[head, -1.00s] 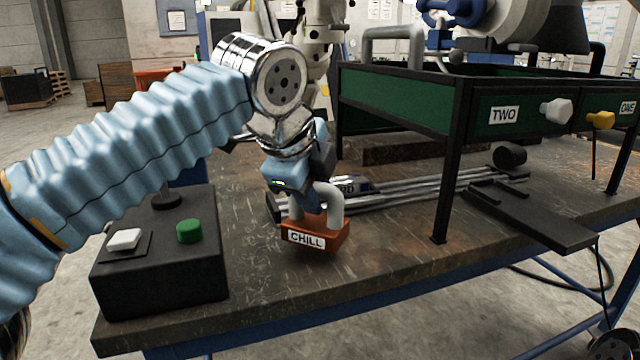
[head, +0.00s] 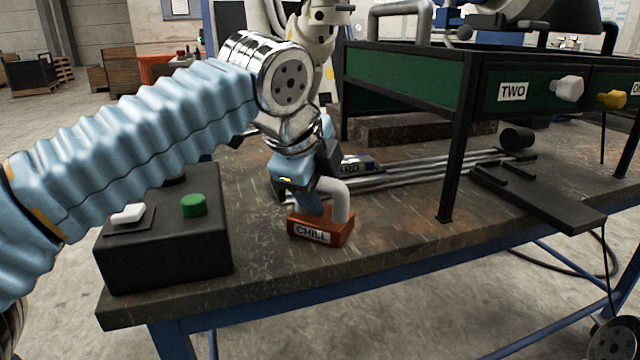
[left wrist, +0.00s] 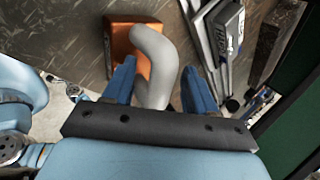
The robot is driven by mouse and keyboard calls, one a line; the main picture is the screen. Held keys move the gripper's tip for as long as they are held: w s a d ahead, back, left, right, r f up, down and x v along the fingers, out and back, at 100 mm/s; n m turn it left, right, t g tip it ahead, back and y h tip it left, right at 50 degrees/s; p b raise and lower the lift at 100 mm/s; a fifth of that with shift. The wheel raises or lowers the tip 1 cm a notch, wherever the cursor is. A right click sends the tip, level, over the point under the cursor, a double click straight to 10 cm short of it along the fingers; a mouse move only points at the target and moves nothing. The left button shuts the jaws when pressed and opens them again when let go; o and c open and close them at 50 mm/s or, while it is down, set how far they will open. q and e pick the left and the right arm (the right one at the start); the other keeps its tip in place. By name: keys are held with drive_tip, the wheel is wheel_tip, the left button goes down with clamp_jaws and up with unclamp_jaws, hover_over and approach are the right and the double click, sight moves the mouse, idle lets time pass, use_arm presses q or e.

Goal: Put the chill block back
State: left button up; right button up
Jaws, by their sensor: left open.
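The chill block (head: 322,232) is an orange-brown block with a CHILL label and a thick grey arched handle (head: 338,196). It appears to rest upright on the worn bench top, near the front edge. My left gripper (head: 312,203) is over the block, pointing down at the handle. In the left wrist view the blue fingers of the left gripper (left wrist: 160,85) are spread on either side of the grey handle (left wrist: 153,62), with gaps showing. The orange block (left wrist: 122,45) shows beyond them. Part of the handle is hidden behind the gripper in the head view. My right gripper is not in view.
A black box (head: 165,250) with a green button and white switch stands left on the bench. Metal rails and a labelled block (head: 358,166) lie behind the chill block. A green rack (head: 410,83) marked TWO stands right; its black leg (head: 452,165) reaches the bench.

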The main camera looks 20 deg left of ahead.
use_arm(q)
drive_tip(key=shift+s+r, duration=0.1)
drive_tip(key=shift+r, duration=0.25)
drive_tip(key=p+v, duration=0.3)
drive_tip(key=v, duration=0.8)
drive_tip(key=shift+s+r, duration=0.15)
drive_tip(key=shift+r, duration=0.1)
